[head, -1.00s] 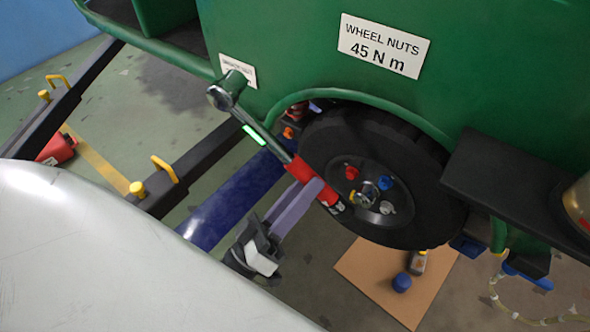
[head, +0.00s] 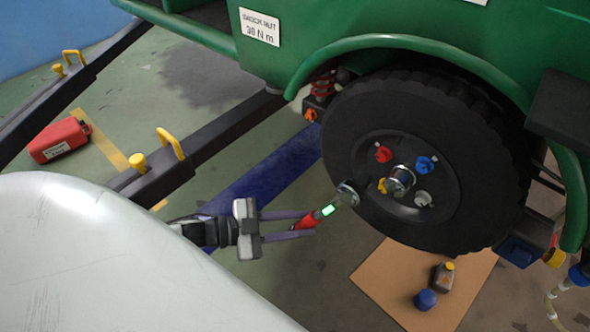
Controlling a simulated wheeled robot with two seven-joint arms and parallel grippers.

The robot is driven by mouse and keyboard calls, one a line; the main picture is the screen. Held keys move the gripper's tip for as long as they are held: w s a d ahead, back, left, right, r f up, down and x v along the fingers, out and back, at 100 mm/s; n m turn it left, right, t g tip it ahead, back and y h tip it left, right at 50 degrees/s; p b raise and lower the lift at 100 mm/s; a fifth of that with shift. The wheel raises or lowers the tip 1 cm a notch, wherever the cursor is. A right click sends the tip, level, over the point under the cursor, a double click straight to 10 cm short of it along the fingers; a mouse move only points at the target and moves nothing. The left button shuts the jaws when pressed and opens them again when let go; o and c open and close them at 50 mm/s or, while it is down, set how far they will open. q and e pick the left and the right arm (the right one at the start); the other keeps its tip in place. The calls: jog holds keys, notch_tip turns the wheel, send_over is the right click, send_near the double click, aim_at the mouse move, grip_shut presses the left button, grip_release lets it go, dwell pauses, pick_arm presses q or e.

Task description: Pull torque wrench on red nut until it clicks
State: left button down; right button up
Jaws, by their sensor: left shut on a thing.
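The torque wrench (head: 328,210) has a red handle, a lit green display and a round metal head. My left gripper (head: 307,223) is shut on its red handle. The wrench points up and right, and its head shows in front of the tyre's lower left edge. The red nut (head: 383,154) is at the upper left of the hub on the black wheel (head: 347,135). In the picture the wrench head is apart from the red nut, below and left of it. My right gripper is not in view.
Blue (head: 425,164), yellow and white (head: 422,198) nuts surround the metal hub centre (head: 400,180). The green fender (head: 420,43) arches over the wheel. A brown board (head: 385,290) carries a bottle (head: 443,277) and a blue cap (head: 425,299).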

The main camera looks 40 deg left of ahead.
pick_arm(q)
jog(key=shift+w, duration=0.45)
jog(key=shift+w+b, duration=0.3)
jog(key=shift+b, duration=0.05)
jog(key=w+b, duration=0.2)
jog(key=w, duration=0.1)
jog(key=shift+w+d+r, duration=0.15)
jog(key=shift+w+d, duration=0.05)
jog(key=shift+w, duration=0.1)
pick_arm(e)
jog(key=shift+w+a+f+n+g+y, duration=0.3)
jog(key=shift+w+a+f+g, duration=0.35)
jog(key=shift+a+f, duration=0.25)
pick_arm(q)
jog(key=shift+w+a, duration=0.15)
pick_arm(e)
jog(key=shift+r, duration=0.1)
pick_arm(q)
jog(key=shift+w+p, duration=0.35)
jog(key=shift+p, duration=0.2)
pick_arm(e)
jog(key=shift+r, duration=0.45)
pick_arm(q)
jog(key=shift+w, duration=0.7)
dwell(0.4)
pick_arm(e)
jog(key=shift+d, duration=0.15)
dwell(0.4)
